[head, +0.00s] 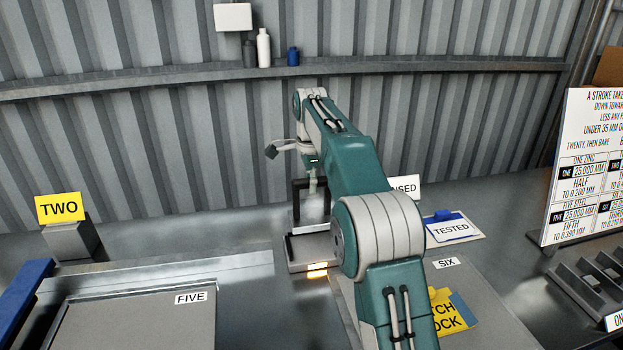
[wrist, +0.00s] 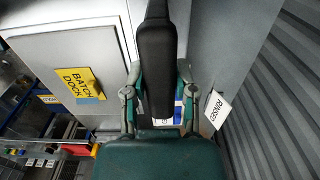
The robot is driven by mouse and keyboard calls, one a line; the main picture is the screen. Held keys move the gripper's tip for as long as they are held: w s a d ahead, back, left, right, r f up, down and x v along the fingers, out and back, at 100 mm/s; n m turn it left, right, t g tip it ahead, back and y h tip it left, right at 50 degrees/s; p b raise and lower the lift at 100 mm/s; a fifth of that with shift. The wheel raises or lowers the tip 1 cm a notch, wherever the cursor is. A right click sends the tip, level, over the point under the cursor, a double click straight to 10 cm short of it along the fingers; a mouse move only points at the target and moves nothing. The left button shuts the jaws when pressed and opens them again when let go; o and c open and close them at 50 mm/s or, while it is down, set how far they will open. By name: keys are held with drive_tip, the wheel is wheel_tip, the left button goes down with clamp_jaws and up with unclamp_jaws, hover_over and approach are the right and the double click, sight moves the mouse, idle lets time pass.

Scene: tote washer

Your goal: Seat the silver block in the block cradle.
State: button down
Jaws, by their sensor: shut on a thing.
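A grey stand with a yellow TWO sign (head: 59,207) is at left. The panel labelled FIVE (head: 140,325) lies at front left. The TESTED sign (head: 452,228) and yellow BATCH DOCK sign (wrist: 84,85) are right of my arm. A shelf (head: 180,80) with bottles crosses the wall.

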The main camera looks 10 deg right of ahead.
sight(312, 216)
drive_tip(key=shift+f, duration=1.85)
drive_tip(key=shift+d+f, duration=0.1)
drive_tip(key=shift+f, duration=0.65)
drive_tip(key=shift+f, duration=0.65)
drive_tip(key=shift+f, duration=0.8)
